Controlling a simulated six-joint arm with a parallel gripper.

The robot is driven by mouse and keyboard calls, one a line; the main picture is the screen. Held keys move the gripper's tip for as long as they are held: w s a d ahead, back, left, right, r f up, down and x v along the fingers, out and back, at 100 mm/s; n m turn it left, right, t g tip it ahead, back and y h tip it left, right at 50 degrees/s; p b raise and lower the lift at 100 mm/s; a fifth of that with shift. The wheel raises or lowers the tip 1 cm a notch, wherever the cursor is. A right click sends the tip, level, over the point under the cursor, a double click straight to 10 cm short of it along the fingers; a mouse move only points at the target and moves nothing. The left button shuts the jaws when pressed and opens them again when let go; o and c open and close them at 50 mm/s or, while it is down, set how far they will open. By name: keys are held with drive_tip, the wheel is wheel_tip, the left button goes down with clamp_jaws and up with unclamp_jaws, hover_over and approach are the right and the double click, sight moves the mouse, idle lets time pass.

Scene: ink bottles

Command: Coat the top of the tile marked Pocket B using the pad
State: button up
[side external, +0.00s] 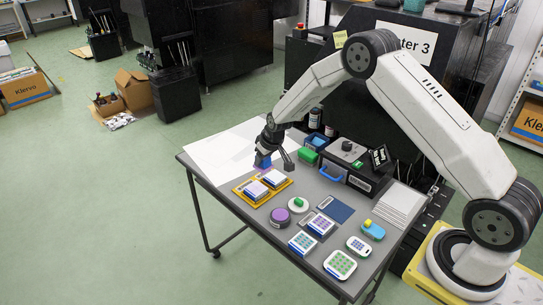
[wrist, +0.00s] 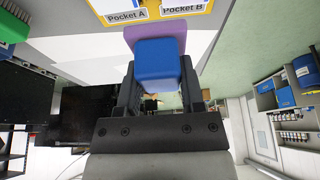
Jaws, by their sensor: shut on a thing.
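My gripper (side external: 268,150) is shut on a blue pad (wrist: 157,62), and its fingers also show in the wrist view (wrist: 157,85). The pad has a purple face at its far end. In the side view the blue pad (side external: 263,161) is at the back left of the table, just behind the yellow tray (side external: 249,202). Two pale-topped tiles with blue sides, a nearer one (side external: 256,190) and a farther one (side external: 274,178), sit in this tray. The wrist view shows the labels Pocket A (wrist: 126,17) and Pocket B (wrist: 183,9). The labels are unreadable in the side view.
A round purple-topped container (side external: 280,217) and a round green-topped piece (side external: 298,204) stand right of the tray. A green block (side external: 307,154) and a black case (side external: 346,163) stand behind. Several dotted blocks fill the front. White sheets (side external: 214,160) cover the back left.

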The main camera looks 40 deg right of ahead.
sight(263, 170)
drive_tip(key=shift+f, duration=2.5)
drive_tip(key=shift+f, duration=1)
drive_tip(key=shift+a, duration=0.15)
drive_tip(key=shift+a+r, duration=0.15)
drive_tip(key=shift+a, duration=1.35)
drive_tip(key=shift+a, duration=1.7)
drive_tip(key=shift+f, duration=0.25)
drive_tip(key=shift+d, duration=0.15)
